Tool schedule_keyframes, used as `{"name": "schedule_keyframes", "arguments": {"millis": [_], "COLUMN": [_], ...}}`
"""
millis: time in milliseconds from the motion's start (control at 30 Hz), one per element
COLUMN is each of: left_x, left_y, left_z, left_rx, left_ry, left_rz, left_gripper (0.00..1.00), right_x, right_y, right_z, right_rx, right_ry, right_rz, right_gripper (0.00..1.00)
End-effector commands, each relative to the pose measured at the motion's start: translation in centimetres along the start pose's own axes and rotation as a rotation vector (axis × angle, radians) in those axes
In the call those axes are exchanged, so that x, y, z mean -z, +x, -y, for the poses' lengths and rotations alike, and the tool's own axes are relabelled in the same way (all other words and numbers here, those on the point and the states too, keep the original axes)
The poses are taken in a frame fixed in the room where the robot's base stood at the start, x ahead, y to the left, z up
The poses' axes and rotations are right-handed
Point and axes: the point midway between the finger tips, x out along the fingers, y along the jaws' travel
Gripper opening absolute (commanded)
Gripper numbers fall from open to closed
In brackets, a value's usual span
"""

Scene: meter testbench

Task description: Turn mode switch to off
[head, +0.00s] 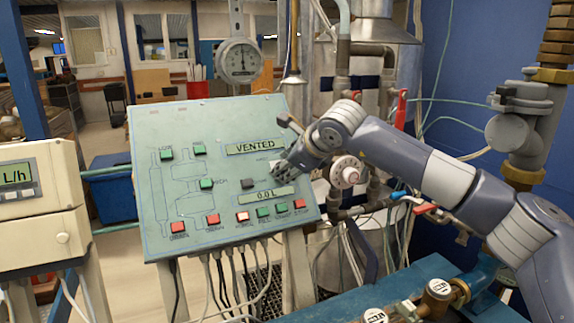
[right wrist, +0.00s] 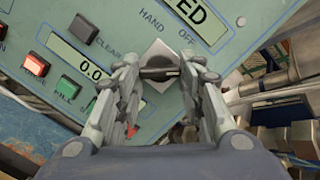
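The mode switch (right wrist: 158,66) is a dark bar knob on a silver square plate on the green panel. The labels HAND and OFF show beside it in the right wrist view. My right gripper (right wrist: 160,72) faces the panel with its fingers apart, one at each end of the knob. I cannot tell whether the fingertips touch the knob. In the head view my right gripper (head: 282,166) reaches the panel's right part and hides most of the switch. The upper display (head: 254,147) reads VENTED. My left gripper is not in view.
The panel (head: 150,130) carries several red and green buttons and a lower display (head: 265,194) reading 0.0 L. A beige meter box (head: 38,190) is at the left.

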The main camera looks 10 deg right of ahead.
Motion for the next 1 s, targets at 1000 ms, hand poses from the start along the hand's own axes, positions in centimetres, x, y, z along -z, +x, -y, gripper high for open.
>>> {"name": "schedule_keyframes", "arguments": {"millis": [1000], "left_x": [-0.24], "left_y": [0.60], "left_z": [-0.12], "left_rx": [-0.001], "left_ry": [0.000], "left_rz": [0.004], "left_gripper": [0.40], "right_x": [-0.24], "right_y": [-0.07], "right_z": [0.22], "right_rx": [-0.063], "right_ry": [-0.529], "right_rz": [0.002], "right_gripper": [0.12]}}
